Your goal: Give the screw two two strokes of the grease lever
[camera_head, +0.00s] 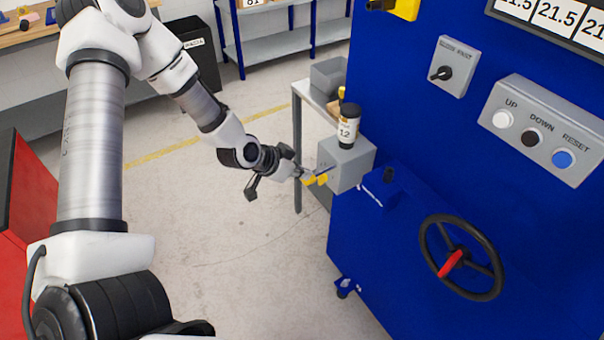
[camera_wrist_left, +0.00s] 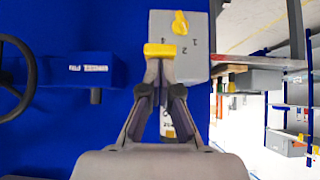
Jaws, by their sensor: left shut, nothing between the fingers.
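The grey grease box (camera_head: 347,165) is fixed at the left side of the blue machine, with a black-capped reservoir (camera_head: 349,125) on top. In the left wrist view the box (camera_wrist_left: 197,62) carries a yellow selector knob (camera_wrist_left: 180,23) with printed digits beside it. A yellow bar (camera_wrist_left: 160,50), seemingly the lever's grip, lies across the tips of my left gripper (camera_wrist_left: 160,64). The fingers are shut with nothing between them; I cannot tell if they touch the bar. In the head view my left gripper (camera_head: 303,176) is just left of the box. My right gripper is out of view.
The blue machine (camera_head: 400,270) fills the right, with a black handwheel (camera_head: 488,290) and a button panel (camera_head: 540,130). A small table with a grey bin (camera_head: 328,76) stands behind the box. Open floor lies left of the machine.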

